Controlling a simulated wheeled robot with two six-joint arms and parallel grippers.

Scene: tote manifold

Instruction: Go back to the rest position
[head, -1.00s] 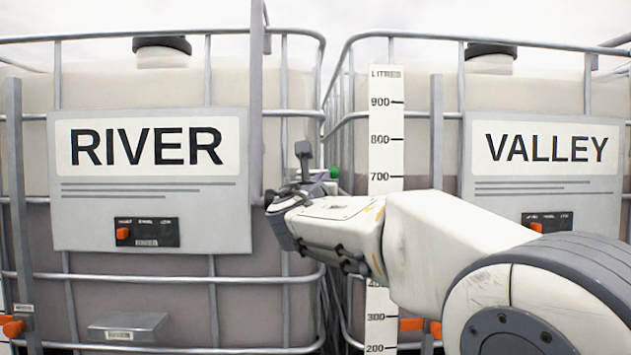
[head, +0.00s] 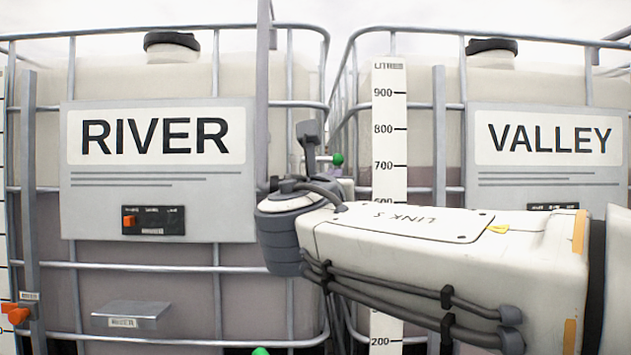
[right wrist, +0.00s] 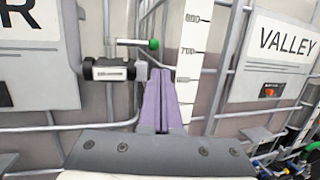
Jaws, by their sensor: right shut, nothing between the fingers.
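My right gripper (right wrist: 161,80) shows in the right wrist view as two lavender fingers, shut together with nothing between them. They point toward the gap between the two tanks, just right of a small valve body (right wrist: 110,69) with a green-knobbed lever (right wrist: 154,44). I cannot tell whether the fingers touch it. In the head view my right arm reaches in from the right edge across the front of the tanks, and its wrist hides most of the gripper. The green knob (head: 337,158) shows just beyond the wrist. My left gripper is not in view.
The RIVER tank (head: 240,300) stands left and the VALLEY tank (head: 440,80) right, both in grey tube cages. A litre scale (head: 389,130) stands upright between them.

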